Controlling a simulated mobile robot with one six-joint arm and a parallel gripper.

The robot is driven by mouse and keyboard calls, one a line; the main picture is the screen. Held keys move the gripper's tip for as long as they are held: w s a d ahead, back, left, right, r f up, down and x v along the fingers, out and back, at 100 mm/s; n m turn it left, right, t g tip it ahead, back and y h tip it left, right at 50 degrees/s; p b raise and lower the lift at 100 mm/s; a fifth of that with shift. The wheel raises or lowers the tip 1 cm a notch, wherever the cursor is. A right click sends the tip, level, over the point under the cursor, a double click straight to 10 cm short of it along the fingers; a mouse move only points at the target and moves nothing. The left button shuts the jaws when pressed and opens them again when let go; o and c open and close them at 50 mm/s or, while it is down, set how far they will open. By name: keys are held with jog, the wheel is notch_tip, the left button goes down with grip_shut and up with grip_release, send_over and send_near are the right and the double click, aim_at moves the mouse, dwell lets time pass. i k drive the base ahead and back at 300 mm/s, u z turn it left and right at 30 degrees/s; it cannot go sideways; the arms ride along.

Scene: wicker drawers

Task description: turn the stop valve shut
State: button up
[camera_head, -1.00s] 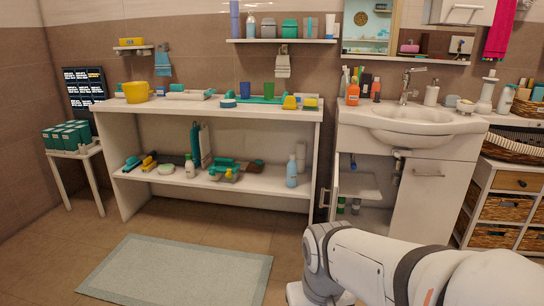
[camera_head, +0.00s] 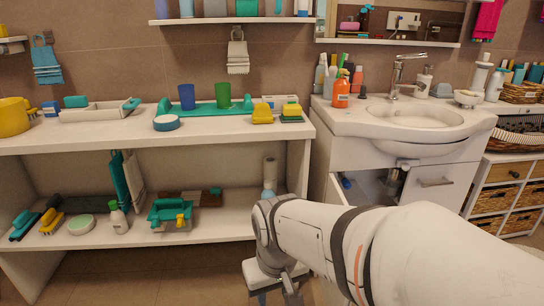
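The cabinet (camera_head: 470,182) under the sink has its left side open, and its dark inside shows in part. A small blue part (camera_head: 345,182) sits inside near the left wall. It may be the stop valve, but it is too small to be sure. My gripper (camera_head: 277,293) points down at the bottom edge of the picture, left of the cabinet and in front of the shelf unit. It is well below and apart from the blue part. Its fingertips are partly cut off. My arm hides the lower part of the cabinet opening.
The open left door (camera_head: 337,192) juts out beside the shelf unit (camera_head: 222,228). The shelf unit holds bottles, cups and brushes. The washbasin (camera_head: 425,115) is above the cabinet, with an orange bottle (camera_head: 341,92) on its rim. Wicker drawers (camera_head: 492,200) stand to the right.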

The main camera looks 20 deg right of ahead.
aim_at(346, 184)
jog(key=z, duration=0.5)
jog(key=i, duration=0.85)
jog(key=z, duration=0.6)
jog(key=k, duration=0.95)
jog(key=z, duration=0.2)
jog(key=i, duration=0.95)
jog(key=u, duration=0.05)
